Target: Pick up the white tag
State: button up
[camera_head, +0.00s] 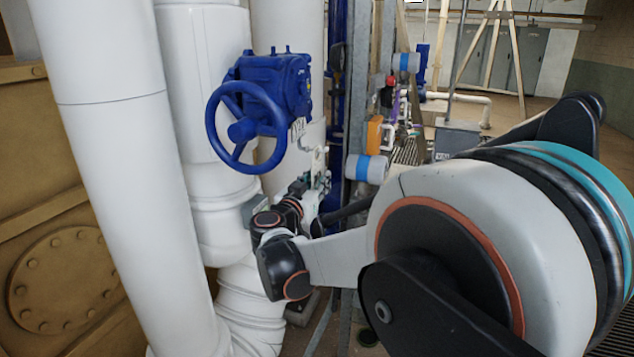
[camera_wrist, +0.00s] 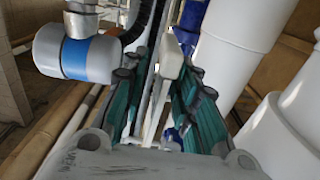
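A small pale, off-white piece (camera_wrist: 172,62), which looks like the white tag, shows between the finger lines in the wrist view. A narrow pale strip runs down below it between the fingers. My gripper (camera_wrist: 160,82) is open, with its teal-padded fingers apart on either side; I see no clear contact. In the head view, my gripper (camera_head: 316,188) is small and partly hidden by my arm, just below a pale plate (camera_head: 319,160) beside the metal post. I cannot tell for sure that this plate is the same piece. A small marked label (camera_head: 297,129) hangs at the blue valve.
A blue valve with a handwheel (camera_head: 246,127) stands above and left of my gripper. Thick white pipes (camera_head: 120,150) fill the left. A white cylinder with a blue band (camera_wrist: 88,57) is close at left in the wrist view. Metal posts (camera_head: 361,100) stand behind.

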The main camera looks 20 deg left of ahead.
grip_shut()
jog(key=shift+r, duration=0.15)
